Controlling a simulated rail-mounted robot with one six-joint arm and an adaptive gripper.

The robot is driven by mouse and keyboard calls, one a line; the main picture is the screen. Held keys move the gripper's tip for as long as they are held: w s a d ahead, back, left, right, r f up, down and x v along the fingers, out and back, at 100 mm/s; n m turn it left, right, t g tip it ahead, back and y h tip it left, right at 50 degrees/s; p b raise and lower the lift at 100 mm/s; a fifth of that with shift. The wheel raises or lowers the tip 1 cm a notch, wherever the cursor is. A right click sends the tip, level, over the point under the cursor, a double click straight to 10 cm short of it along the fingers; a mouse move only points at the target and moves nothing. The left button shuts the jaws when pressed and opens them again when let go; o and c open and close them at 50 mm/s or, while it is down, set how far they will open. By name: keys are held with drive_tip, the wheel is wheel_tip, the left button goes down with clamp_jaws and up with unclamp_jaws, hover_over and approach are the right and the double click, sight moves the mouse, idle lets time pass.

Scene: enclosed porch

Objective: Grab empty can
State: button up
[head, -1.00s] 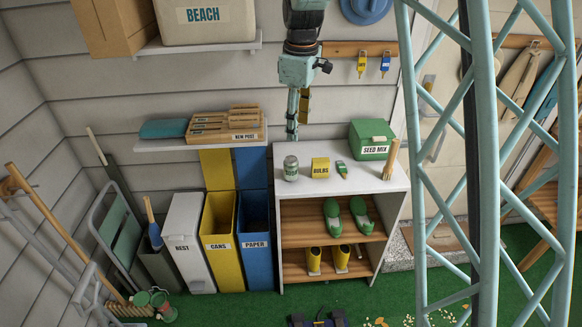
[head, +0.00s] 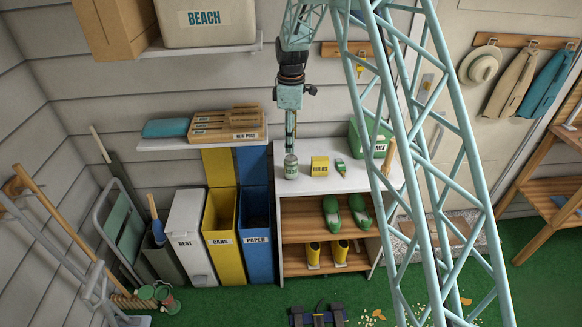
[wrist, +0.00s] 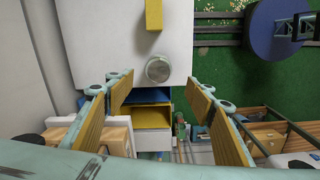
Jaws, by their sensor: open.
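The can (head: 290,167) is a small silver and green can standing upright at the left end of the white cabinet top (head: 335,180). In the wrist view its round grey lid (wrist: 158,69) lies ahead of the fingertips, roughly centred between them. My gripper (wrist: 160,80) is open, with its yellow-padded fingers spread wide and nothing between them. In the head view my gripper (head: 291,143) hangs pointing down right over the can; I cannot tell the exact gap.
A yellow BULBS box (head: 320,166) stands close right of the can. A small green bottle (head: 341,167) and a green seed box (head: 366,138) are farther right. The yellow CANS bin (head: 221,215) stands left of the cabinet, between the REST bin (head: 187,220) and blue PAPER bin (head: 257,215).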

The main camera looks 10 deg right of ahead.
sight(291, 158)
drive_tip(key=shift+f, duration=0.2)
idle(0.3)
wheel_tip(291, 158, down, 7)
drive_tip(key=shift+f, duration=0.7)
idle(0.3)
drive_tip(key=shift+w+a+f, duration=0.1)
drive_tip(key=shift+f, duration=1.2)
drive_tip(key=shift+w+f, duration=0.1)
drive_tip(key=shift+f, duration=1.2)
drive_tip(key=c, duration=0.8)
